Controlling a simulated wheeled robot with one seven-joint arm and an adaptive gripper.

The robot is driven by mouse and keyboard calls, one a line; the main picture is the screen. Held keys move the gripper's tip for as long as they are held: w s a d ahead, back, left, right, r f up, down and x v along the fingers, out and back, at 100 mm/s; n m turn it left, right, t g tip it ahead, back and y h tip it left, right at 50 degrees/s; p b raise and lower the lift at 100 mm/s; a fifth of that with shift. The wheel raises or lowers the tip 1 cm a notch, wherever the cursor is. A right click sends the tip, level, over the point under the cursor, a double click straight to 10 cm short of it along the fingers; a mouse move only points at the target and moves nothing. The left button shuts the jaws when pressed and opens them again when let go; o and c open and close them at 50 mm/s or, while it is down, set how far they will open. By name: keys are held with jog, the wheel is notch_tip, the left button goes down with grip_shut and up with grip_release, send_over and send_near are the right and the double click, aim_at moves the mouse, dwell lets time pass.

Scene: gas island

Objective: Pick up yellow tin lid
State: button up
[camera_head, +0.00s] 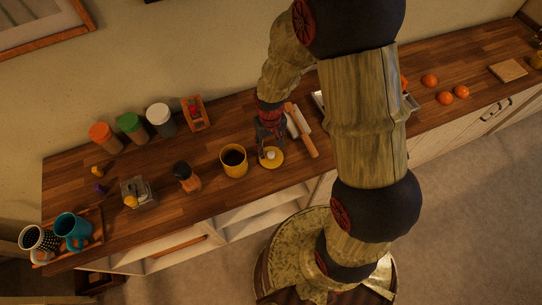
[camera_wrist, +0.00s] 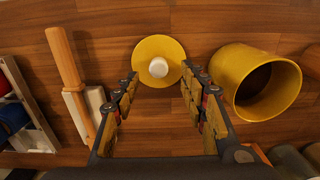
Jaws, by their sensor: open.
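The yellow tin lid (camera_wrist: 147,50) is a flat yellow disc with a white round knob (camera_wrist: 158,67). It lies on the wooden counter and also shows in the head view (camera_head: 276,160). My gripper (camera_wrist: 160,84) is open and empty in the wrist view, with its fingers apart on either side below the lid. In the head view my gripper (camera_head: 266,148) hangs over the counter close to the lid. The yellow tin (camera_wrist: 229,82) stands open beside the lid, dark inside; in the head view (camera_head: 234,168) it is left of the lid.
A rolling pin (camera_head: 301,130) and a white block (camera_wrist: 76,115) lie on the lid's other side. A brown-bodied shaker (camera_head: 186,177) stands left of the tin. Several jars (camera_head: 130,126) line the wall. The counter's front edge (camera_head: 215,214) is close by.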

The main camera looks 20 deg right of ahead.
aim_at(271, 153)
notch_tip(271, 153, down, 5)
jog(key=shift+d+b, duration=0.1)
jog(key=shift+b, duration=0.3)
jog(key=shift+c, duration=0.2)
grip_shut()
